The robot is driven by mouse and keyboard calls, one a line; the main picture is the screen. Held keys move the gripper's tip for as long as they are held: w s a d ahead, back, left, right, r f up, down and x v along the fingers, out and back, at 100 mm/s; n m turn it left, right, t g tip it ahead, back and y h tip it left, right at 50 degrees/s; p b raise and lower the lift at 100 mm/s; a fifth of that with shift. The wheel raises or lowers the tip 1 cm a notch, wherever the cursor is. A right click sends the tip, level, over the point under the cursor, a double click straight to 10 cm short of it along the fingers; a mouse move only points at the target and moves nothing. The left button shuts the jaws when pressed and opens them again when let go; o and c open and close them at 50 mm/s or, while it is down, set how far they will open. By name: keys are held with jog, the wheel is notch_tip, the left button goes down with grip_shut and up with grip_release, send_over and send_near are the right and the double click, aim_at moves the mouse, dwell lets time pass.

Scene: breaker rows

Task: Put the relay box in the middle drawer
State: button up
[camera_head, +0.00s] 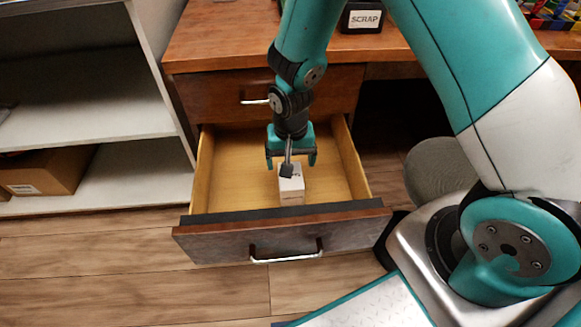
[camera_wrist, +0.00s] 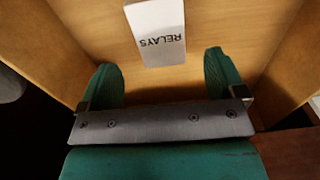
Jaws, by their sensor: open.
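The relay box (camera_head: 292,190) is a small white box standing on the floor of the open drawer (camera_head: 233,180). In the wrist view the relay box (camera_wrist: 158,32) shows its "RELAYS" label, upside down, just beyond my fingertips. My gripper (camera_head: 290,160) is over the drawer, just above and behind the box in the head view. In the wrist view my gripper (camera_wrist: 164,75) has its teal fingers wide apart with nothing between them. The drawer is pulled out below a closed drawer (camera_head: 215,97) with a silver handle.
A box marked "SCRAP" (camera_head: 362,18) stands on the desk top (camera_head: 220,40). A grey shelf unit (camera_head: 90,95) holding a cardboard box (camera_head: 45,172) is at the left. The drawer has bare floor around the relay box.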

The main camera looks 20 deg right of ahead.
jog(key=s+a+r+n+y, duration=0.1)
jog(key=s+a+r+n, duration=0.15)
jog(key=r, duration=0.55)
jog(key=s+a+r+n+y, duration=0.1)
jog(key=s+r, duration=0.2)
jog(key=r, duration=0.6)
jog(key=s+a+r+n+y, duration=0.1)
jog(key=s+r+n+y, duration=0.1)
jog(key=s+r+n, duration=0.5)
jog(key=s+r, duration=0.4)
jog(key=s, duration=0.2)
jog(key=shift+s+r+p, duration=0.15)
jog(key=shift+p, duration=0.15)
